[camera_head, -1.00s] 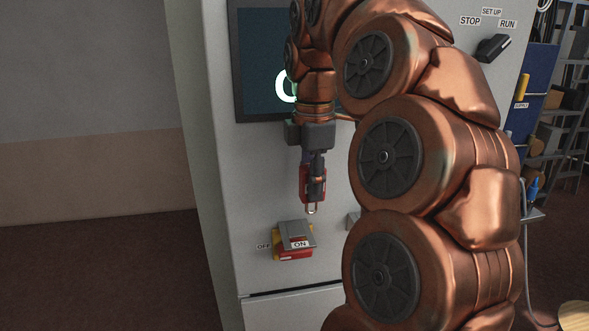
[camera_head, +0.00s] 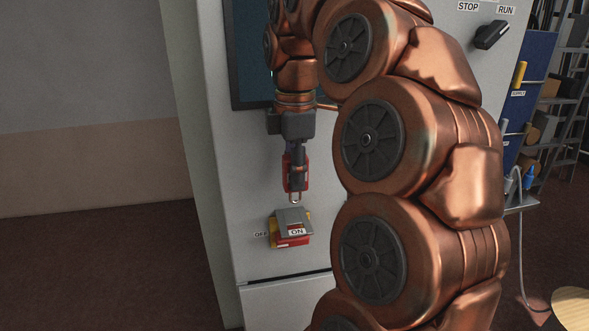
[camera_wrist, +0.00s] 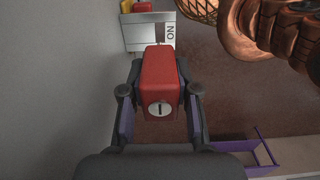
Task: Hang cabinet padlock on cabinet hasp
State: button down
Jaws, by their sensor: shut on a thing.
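The red padlock (camera_head: 287,174) is held in my gripper (camera_head: 298,178), its metal shackle pointing down. In the wrist view the padlock (camera_wrist: 160,75) sits between the two fingers, keyhole face toward the camera. Just below the shackle in the head view, a grey metal plate (camera_head: 291,215) projects from the cabinet front over a red and yellow switch (camera_head: 290,240) labelled ON and OFF. This plate looks like the hasp, but its hole cannot be made out. The plate also shows at the top of the wrist view (camera_wrist: 149,35). Shackle and plate appear apart.
The grey cabinet (camera_head: 268,265) stands upright, with a dark screen (camera_head: 243,60) partly behind my arm. A STOP/RUN knob (camera_head: 492,35) is at upper right. Shelving (camera_head: 570,90) stands farther right. A purple frame (camera_wrist: 255,155) lies low in the wrist view.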

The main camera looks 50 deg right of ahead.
jog(key=shift+f+b, duration=2.3)
jog(key=shift+f, duration=1.95)
jog(key=shift+f, duration=0.35)
jog(key=c, duration=0.8)
grip_release()
jog(key=shift+o, duration=0.2)
